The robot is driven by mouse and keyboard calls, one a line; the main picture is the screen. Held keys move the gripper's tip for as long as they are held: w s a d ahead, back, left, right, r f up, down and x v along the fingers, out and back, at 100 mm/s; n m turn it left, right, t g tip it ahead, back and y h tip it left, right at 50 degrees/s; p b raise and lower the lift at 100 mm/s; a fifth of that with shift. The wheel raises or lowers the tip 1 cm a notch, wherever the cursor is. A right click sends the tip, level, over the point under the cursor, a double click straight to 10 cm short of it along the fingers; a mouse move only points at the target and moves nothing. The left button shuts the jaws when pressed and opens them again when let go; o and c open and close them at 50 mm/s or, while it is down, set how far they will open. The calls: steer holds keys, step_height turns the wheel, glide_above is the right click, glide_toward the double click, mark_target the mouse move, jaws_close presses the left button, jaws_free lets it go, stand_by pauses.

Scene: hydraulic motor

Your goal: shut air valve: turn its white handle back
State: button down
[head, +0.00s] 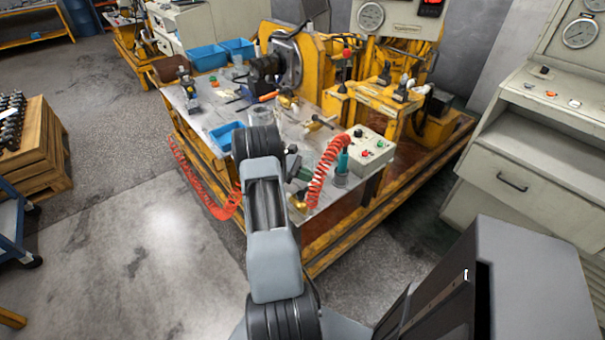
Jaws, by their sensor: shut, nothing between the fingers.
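My arm rises from the bottom centre of the head view, and its grey and black links cover part of the steel bench top. A small brass fitting (297,203) sits at the near corner of the bench, at the lower end of a red coiled hose (319,180). This may be the air valve, but I see no white handle clearly, and my arm hides part of that area. I cannot tell the handle's angle or whether anything touches it.
A grey control box (371,149) with coloured buttons and a teal-topped cylinder (342,163) stand close to the fitting. Blue bins (207,58) and yellow machine frames are farther back. A grey cabinet (535,150) stands at right.

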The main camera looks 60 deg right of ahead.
steer(key=shift+s+d+p, duration=0.1)
steer(key=shift+s+p, duration=0.25)
steer(key=shift+s, duration=0.85)
steer(key=v, duration=1.4)
steer(key=shift+b, duration=0.3)
